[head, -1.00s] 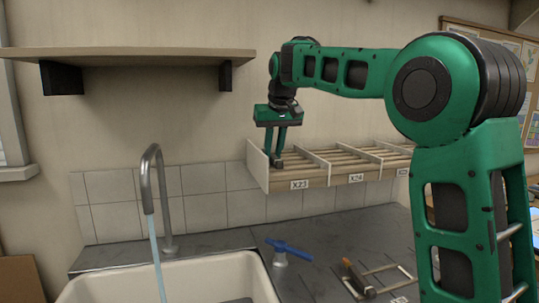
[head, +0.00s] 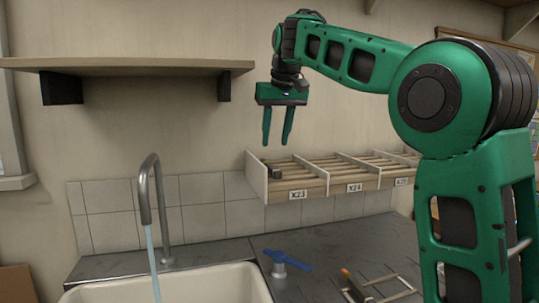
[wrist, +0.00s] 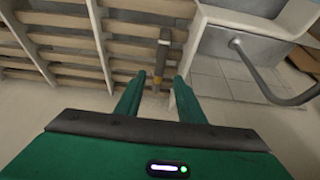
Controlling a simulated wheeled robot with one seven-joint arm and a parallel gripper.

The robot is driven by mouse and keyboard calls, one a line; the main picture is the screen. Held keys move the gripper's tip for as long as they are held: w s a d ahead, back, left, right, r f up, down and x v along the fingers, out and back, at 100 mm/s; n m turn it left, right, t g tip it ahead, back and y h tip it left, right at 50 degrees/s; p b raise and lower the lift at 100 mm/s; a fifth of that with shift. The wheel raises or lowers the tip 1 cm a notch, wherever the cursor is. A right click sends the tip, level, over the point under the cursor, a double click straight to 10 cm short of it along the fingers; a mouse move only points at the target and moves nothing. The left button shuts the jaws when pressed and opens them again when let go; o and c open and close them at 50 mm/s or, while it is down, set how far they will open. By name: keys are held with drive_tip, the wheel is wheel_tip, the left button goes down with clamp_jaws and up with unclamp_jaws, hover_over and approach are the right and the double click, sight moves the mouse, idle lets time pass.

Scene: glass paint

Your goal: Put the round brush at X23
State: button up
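The slatted wooden rack (head: 330,186) on the wall has compartments labelled X23, X24 and one more. X23, with its label (head: 298,194), is the leftmost. A small dark item, seemingly the round brush (head: 275,173), lies on the slats of X23 near its left divider, partly hidden by the rack's front. In the wrist view the brush (wrist: 162,57) shows a dark grey part and a brownish end, beside the divider. My gripper (head: 276,143) is open and empty, pointing down above X23. Its fingers (wrist: 157,82) are apart from the brush in the wrist view.
A shelf (head: 140,64) juts from the wall at left. Air above the rack is free.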

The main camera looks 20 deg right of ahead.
drive_tip(key=v, duration=0.3)
drive_tip(key=shift+d, duration=0.1)
drive_tip(key=s+d+f+m+g, duration=0.3)
drive_tip(key=s+d+f+m, duration=0.1)
drive_tip(key=s+d+f, duration=1.5)
drive_tip(key=s+a+f, duration=0.1)
drive_tip(key=s+f, duration=0.4)
drive_tip(key=s, duration=0.2)
drive_tip(key=s+f+m+g, duration=0.1)
drive_tip(key=s+f, duration=0.5)
drive_tip(key=s, duration=0.2)
drive_tip(key=s+a+f+m, duration=0.1)
drive_tip(key=s+f, duration=0.5)
drive_tip(key=s, duration=0.2)
drive_tip(key=shift+a+f+g, duration=0.2)
drive_tip(key=shift+a+g, duration=0.1)
drive_tip(key=shift+a, duration=0.05)
drive_tip(key=shift+w, duration=0.1)
